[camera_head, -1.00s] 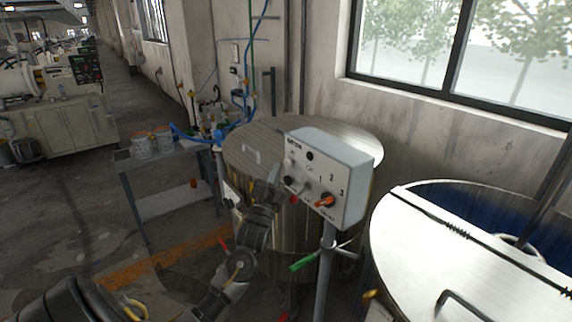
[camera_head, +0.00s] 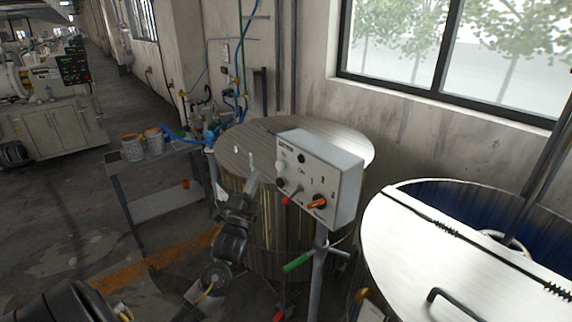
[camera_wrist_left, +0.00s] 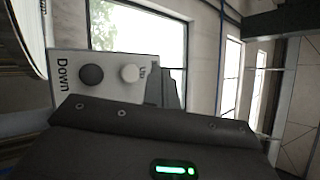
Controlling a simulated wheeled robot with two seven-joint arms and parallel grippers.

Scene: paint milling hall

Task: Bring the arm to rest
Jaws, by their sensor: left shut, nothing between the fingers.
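My left arm comes in from the lower left in the head view. My left gripper (camera_head: 252,172) is shut and empty, in front of the metal drum and just left of the grey control box (camera_head: 325,182), with a small gap in the picture. The box stands on a post and has a white button, a black button, a small lever and an orange selector knob. In the left wrist view, the box face (camera_wrist_left: 75,85) shows the black button beside "Down" and the white button beside "Up". The dark gripper finger (camera_wrist_left: 165,88) partly covers that side. My right gripper is out of view.
A lidded metal drum (camera_head: 335,140) stands behind the box. A large open vat (camera_head: 420,240) with a half lid fills the right. A grey side table (camera_head: 165,205) with paint pots stands left.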

